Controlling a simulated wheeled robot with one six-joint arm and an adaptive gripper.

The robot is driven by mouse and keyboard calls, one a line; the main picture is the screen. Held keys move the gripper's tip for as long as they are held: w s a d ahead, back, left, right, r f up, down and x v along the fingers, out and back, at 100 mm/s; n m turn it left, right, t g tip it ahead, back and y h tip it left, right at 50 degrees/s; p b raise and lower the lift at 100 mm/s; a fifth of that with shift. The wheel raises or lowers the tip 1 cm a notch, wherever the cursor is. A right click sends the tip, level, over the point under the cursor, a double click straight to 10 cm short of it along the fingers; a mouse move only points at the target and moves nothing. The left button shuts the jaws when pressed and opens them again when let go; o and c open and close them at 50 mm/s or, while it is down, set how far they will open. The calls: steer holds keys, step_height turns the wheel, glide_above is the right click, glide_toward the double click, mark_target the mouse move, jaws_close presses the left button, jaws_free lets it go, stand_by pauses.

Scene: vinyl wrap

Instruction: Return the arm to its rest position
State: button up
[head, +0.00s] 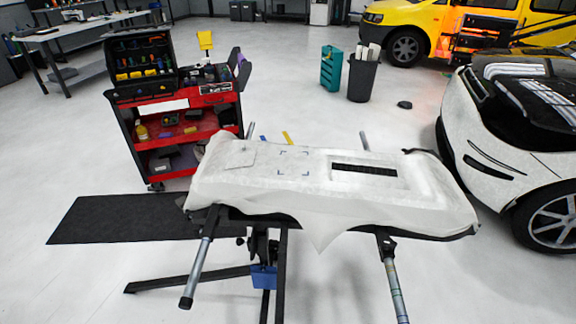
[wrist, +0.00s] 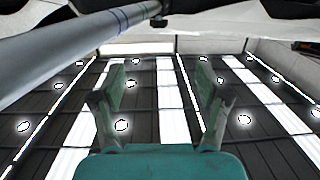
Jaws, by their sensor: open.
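My gripper (wrist: 161,78) shows only in the wrist view. Its two greenish fingers are spread wide apart with nothing between them, and they point toward the lit ceiling. A grey metal tube (wrist: 75,43) crosses the upper left of that view, close to the fingers. A dark and white edge of something runs along the top of that view; I cannot tell what it belongs to. In the head view my arm and gripper do not show.
A stand with tube legs (head: 196,270) holds a panel draped in white film (head: 300,205). A red tool cart (head: 180,125) stands behind it at left, and a dark mat (head: 110,222) lies on the floor. A white car (head: 480,150) is at right.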

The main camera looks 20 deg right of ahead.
steer(key=s+a+r+n+g+y, duration=0.15)
steer(key=s+a+n+y, duration=0.4)
steer(key=s+a, duration=0.7)
steer(key=s+a+r+t+y, duration=0.1)
steer(key=s+r, duration=0.6)
steer(key=r, duration=0.8)
steer(key=shift+s+a+r+t+y, duration=0.2)
steer(key=shift+t+y, duration=0.25)
steer(key=shift+y, duration=0.8)
